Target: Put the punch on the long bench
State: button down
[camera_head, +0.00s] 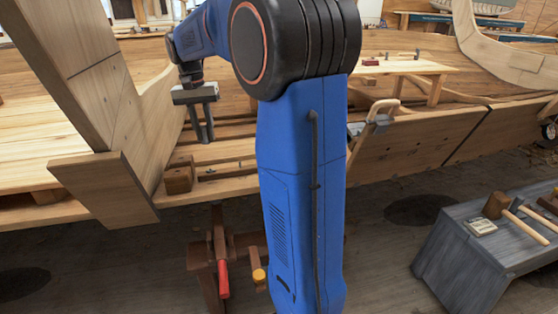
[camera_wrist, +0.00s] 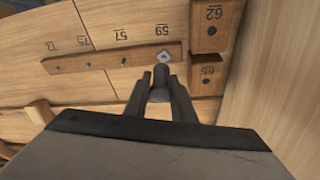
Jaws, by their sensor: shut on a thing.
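My gripper (camera_head: 207,138) hangs on the left of the head view, fingers down among the hull's planks. In the wrist view its fingers (camera_wrist: 161,88) are shut on a dark grey, round-ended piece, which I take to be the punch (camera_wrist: 160,76). The punch's far end shows just in front of a small square metal plate (camera_wrist: 165,54) on a wooden strip; I cannot tell whether they touch. I cannot make out the punch in the head view. A plank bench (camera_head: 400,67) stands at the back right; I cannot tell whether it is the long bench.
A grey bench (camera_head: 461,255) at lower right bears a mallet (camera_head: 497,205) and other tools. Clamps with red (camera_head: 223,279) and yellow handles stand below the hull. A wooden block (camera_head: 178,179) lies near my gripper. In the wrist view, a numbered upright strip (camera_wrist: 212,45) stands close by.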

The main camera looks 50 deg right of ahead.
aim_at(509, 255)
jog(key=k+j+z, duration=0.2)
jog(key=j+z, duration=0.25)
jog(key=k+j+z, duration=0.7)
jog(key=j+z, duration=0.2)
jog(key=i+z, duration=0.1)
jog(key=z, duration=0.15)
jog(key=i+j+z, duration=0.1)
jog(key=z, duration=0.15)
jog(key=i+j+z, duration=0.15)
jog(key=i+z, duration=0.25)
jog(key=i+j+z, duration=0.5)
jog(key=z, duration=0.25)
jog(key=j, duration=0.1)
